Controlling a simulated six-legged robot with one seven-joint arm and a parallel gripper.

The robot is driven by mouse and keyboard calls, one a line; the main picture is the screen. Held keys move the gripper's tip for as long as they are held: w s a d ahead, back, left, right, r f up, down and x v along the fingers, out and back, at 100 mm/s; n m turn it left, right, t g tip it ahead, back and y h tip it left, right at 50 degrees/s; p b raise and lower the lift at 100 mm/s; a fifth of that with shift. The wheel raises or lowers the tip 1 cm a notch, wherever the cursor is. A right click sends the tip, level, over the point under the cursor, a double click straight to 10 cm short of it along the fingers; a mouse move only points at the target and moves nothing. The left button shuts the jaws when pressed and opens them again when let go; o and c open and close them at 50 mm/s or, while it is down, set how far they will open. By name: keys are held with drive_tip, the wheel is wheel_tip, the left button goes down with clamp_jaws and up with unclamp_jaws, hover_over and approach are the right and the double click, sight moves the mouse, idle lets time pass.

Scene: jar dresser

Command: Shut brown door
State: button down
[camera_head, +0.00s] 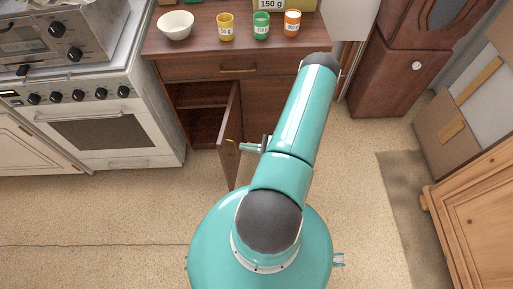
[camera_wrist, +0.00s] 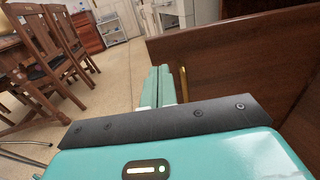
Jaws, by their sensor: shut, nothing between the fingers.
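The brown door (camera_head: 230,135) of the dresser (camera_head: 203,68) stands ajar in the head view, swung out toward me, with the dark cabinet inside showing at its left. A brass handle (camera_head: 230,148) is on its face. My gripper (camera_head: 243,147) is shut and empty, at the right of the door close to the handle. In the wrist view the door (camera_wrist: 235,65) fills the right side, and my shut fingers (camera_wrist: 158,85) point along it beside the brass handle (camera_wrist: 184,84). I cannot tell whether the fingers touch the door.
A bowl (camera_head: 175,25) and several coloured jars (camera_head: 261,25) stand on the dresser top. A white oven (camera_head: 95,125) is at the left. A wooden cabinet (camera_head: 475,215) is at the right. Chairs (camera_wrist: 45,55) show in the wrist view. The floor (camera_head: 90,215) in front of the oven is clear.

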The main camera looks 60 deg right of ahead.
sight(223, 143)
drive_tip(key=x, duration=0.6)
drive_tip(key=shift+w+a, duration=0.15)
drive_tip(key=shift+w, duration=0.05)
drive_tip(key=shift+w, duration=0.1)
